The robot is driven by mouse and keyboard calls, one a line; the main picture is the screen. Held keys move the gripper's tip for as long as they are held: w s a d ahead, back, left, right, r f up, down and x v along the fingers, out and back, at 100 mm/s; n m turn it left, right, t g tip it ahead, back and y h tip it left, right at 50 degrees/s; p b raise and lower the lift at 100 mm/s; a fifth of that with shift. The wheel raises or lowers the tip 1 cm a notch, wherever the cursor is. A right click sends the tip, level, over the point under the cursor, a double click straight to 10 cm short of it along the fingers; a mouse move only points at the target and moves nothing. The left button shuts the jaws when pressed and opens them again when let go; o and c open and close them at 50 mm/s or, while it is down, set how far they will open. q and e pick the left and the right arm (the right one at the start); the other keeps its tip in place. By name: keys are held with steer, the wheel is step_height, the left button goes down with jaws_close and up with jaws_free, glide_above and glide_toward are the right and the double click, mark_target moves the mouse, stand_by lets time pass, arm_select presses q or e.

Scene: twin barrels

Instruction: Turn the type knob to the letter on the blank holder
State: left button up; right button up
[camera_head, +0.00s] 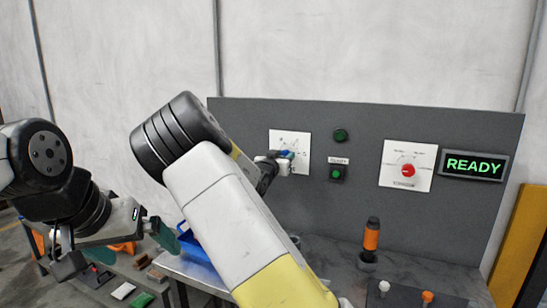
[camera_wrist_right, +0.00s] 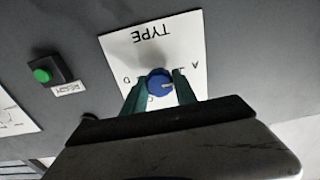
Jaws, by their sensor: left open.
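The type knob (camera_wrist_right: 159,82) is blue and sits on a white panel lettered TYPE (camera_wrist_right: 150,43), upside down in the right wrist view. Letters A, D and probably C show around it; a pale mark on the knob points towards the lower right. My right gripper (camera_wrist_right: 160,88) has its green fingers on both sides of the knob, seemingly touching it. In the head view, the knob (camera_head: 286,154) is partly covered by my right gripper (camera_head: 280,157). My left gripper (camera_head: 132,257) is open and empty at the lower left. I cannot make out a blank holder or its letter.
The board (camera_head: 345,195) also carries a red knob (camera_head: 408,170), a green button (camera_head: 336,174) and a READY display (camera_head: 475,166). An orange and black object (camera_head: 371,238) stands on the table. A blue bin (camera_head: 197,250) is partly behind my right arm.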

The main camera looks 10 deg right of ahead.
jaws_close()
steer(key=shift+m, duration=0.3)
steer(key=m, duration=0.5)
steer(key=shift+d, duration=0.1)
steer(key=m, duration=0.5)
steer(key=shift+m, duration=0.4)
steer(key=m, duration=1.2)
steer(key=shift+f, duration=0.1)
steer(key=shift+m, duration=0.3)
